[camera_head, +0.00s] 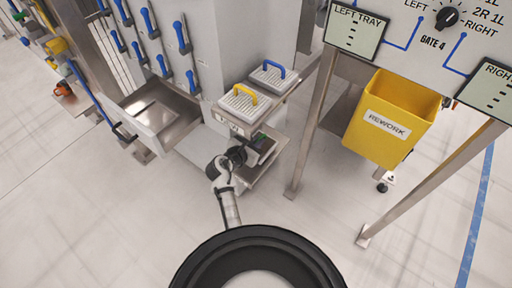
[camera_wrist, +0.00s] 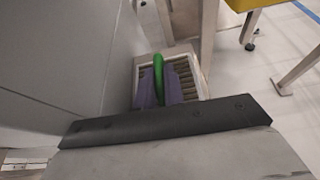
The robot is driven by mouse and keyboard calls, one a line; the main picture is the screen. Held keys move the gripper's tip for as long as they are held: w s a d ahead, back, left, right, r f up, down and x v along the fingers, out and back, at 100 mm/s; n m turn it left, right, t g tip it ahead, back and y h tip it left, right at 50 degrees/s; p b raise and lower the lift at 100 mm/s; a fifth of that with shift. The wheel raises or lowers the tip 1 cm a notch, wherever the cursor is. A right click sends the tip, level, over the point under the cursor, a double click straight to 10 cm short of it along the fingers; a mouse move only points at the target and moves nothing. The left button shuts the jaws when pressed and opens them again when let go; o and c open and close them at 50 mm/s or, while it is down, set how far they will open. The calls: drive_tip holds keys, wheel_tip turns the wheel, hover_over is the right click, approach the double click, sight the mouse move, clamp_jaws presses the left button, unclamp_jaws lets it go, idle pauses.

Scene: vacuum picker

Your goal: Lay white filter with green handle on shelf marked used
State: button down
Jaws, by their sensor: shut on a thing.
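My gripper (camera_wrist: 159,84) is shut on the green handle (camera_wrist: 158,64), with one purple finger on each side of it. The handle belongs to a filter with a pale rim (camera_wrist: 199,77) and grey-brown pleats; the fingers hide part of it. In the head view my gripper (camera_head: 238,156) is at the shelf stand, below the upper filters, and the green handle (camera_head: 259,137) shows as a small spot there. A lower shelf (camera_head: 255,174) lies beneath. I cannot read a "used" mark, nor tell whether the filter touches a shelf.
A filter with a yellow handle (camera_head: 239,96) and one with a blue handle (camera_head: 270,70) lie on top of the stand. A metal leg (camera_head: 313,120) stands close to its right. A yellow rework bin (camera_head: 388,122) hangs farther right. The floor in front is clear.

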wheel_tip(320, 180, down, 2)
drive_tip(key=shift+b, duration=0.55)
drive_tip(key=shift+w+a+b, duration=0.15)
drive_tip(key=shift+a+b, duration=0.05)
drive_tip(key=shift+b, duration=0.2)
drive_tip(key=shift+r, duration=0.15)
drive_tip(key=c, duration=1.5)
unclamp_jaws()
